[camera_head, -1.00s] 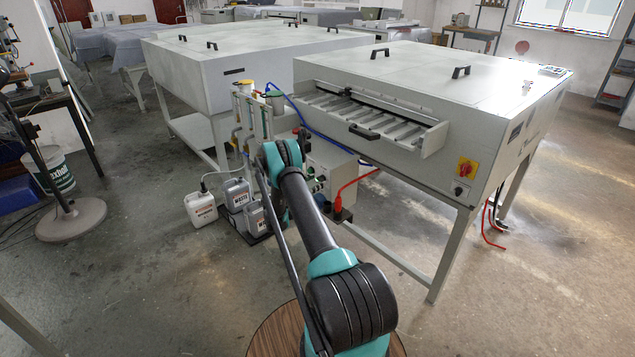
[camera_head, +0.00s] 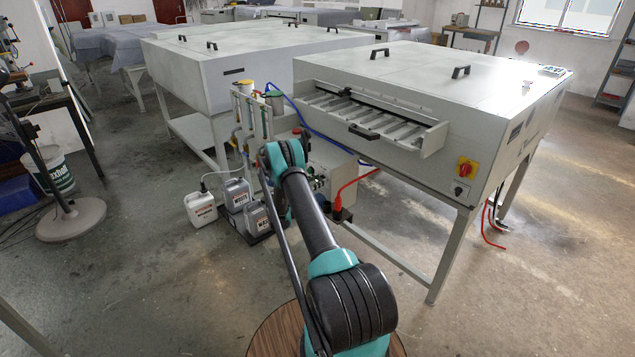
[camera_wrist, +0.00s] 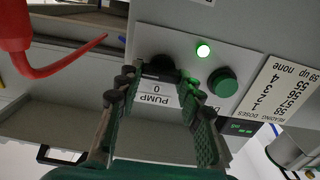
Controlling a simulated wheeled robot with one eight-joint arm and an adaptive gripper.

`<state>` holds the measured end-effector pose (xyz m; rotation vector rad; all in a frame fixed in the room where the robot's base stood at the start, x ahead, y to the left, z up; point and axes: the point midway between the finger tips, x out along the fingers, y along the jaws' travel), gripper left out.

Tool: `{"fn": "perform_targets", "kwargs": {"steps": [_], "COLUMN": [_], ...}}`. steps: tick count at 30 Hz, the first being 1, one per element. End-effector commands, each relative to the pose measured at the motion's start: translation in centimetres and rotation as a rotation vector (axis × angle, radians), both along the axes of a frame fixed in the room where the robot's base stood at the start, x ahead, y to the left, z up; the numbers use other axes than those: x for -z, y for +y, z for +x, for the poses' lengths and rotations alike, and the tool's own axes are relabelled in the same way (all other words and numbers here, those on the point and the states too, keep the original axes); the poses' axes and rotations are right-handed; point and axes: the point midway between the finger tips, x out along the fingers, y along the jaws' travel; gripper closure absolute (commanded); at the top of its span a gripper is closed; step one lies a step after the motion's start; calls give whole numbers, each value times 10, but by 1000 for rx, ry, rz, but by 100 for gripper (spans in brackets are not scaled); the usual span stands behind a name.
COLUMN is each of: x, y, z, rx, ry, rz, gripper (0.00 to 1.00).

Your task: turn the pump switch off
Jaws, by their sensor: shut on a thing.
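The pump switch (camera_wrist: 161,67) is a black knob on a grey control panel (camera_wrist: 228,50), beside an upside-down white label reading PUMP and 0 (camera_wrist: 157,92). My gripper (camera_wrist: 158,80) has its dark green ribbed fingers on either side of the switch and is shut on it. The fingertips partly hide the knob, so its exact angle is hard to tell. In the head view the control box (camera_head: 330,163) stands under the near machine, and my arm hides the gripper and switch.
A lit green lamp (camera_wrist: 203,51) and a green button (camera_wrist: 222,82) sit beside the switch. A red hose or cable (camera_wrist: 58,62) hangs close on the left. Jugs (camera_head: 238,194) stand on the floor left of the arm. The near machine (camera_head: 430,100) overhangs the box.

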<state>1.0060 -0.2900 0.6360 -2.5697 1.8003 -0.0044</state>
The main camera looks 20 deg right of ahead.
Motion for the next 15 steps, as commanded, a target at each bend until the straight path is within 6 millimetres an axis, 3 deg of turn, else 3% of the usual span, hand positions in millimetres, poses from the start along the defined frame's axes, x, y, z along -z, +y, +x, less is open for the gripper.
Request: {"fn": "perform_targets", "kwargs": {"steps": [8,15], "x": [0,0], "y": [0,1], "z": [0,1], "rx": [0,0], "ry": [66,227], "rz": [-24,-82], "gripper": [92,92]}}
